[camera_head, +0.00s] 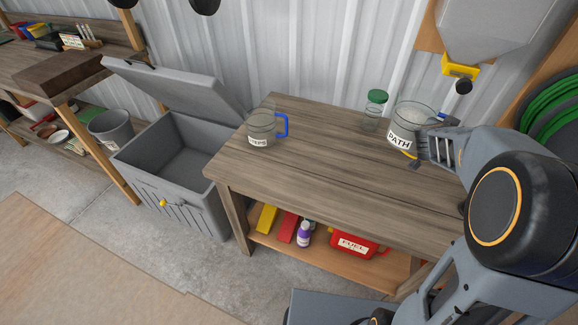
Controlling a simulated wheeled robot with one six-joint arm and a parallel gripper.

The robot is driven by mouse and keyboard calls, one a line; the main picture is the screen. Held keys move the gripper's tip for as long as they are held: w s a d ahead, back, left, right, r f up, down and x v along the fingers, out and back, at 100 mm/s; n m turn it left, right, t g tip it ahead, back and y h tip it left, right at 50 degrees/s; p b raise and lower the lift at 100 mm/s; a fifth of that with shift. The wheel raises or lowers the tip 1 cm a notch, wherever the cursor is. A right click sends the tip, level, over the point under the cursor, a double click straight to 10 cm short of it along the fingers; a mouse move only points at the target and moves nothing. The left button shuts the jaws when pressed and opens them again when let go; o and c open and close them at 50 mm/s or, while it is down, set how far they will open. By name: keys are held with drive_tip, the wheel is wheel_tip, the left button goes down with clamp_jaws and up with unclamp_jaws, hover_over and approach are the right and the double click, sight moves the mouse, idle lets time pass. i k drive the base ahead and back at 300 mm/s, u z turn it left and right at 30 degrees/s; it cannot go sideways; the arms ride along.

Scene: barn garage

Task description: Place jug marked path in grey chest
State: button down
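The clear jug marked PATH (405,122) is at the right end of the wooden table, at my gripper. My gripper (424,137) reaches in from the right against the jug's handle side. The arm hides much of its fingers, so I cannot tell whether they are closed on the handle, or whether the jug rests on the table. The grey chest (188,196) stands on the floor left of the table. Its lid (178,84) is raised and the visible inside looks empty.
Another clear jug with a blue handle (261,128) stands at the table's (325,150) left end, near the chest. A green-lidded jar (375,109) stands behind the PATH jug. A grey bucket (111,130) is left of the chest. The table's middle is clear.

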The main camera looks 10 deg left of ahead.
sight(193, 186)
drive_tip(key=u, duration=0.05)
drive_tip(key=k, duration=0.25)
drive_tip(key=u, duration=2.8)
drive_tip(key=i, duration=3.45)
drive_tip(key=z, duration=2.45)
